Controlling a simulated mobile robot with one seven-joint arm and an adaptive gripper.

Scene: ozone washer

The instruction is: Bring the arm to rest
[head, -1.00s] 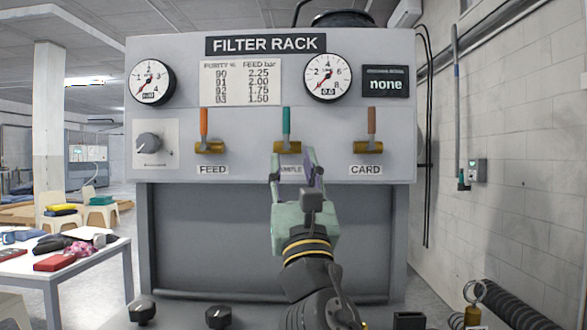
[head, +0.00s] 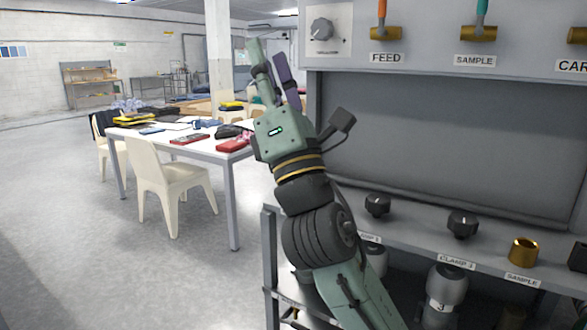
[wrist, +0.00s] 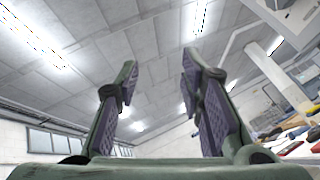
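My gripper (head: 272,78) is raised in front of the left side of the filter rack panel (head: 420,70), with its fingers pointing up. It is apart from the panel and holds nothing. In the wrist view my gripper (wrist: 158,85) shows two fingers spread wide, with only ceiling and wall between them. My arm rises from the lower right of the head view, past the rack's left edge. The FEED lever (head: 382,14) and the SAMPLE lever (head: 481,14) show only in their lower parts; their tops are cut off.
A shelf (head: 400,215) with black knobs (head: 462,223) and a brass fitting (head: 523,251) lies right of my arm. A white table (head: 215,148) with clutter and a pale chair (head: 170,185) stand to the left. The floor (head: 120,270) at front left is clear.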

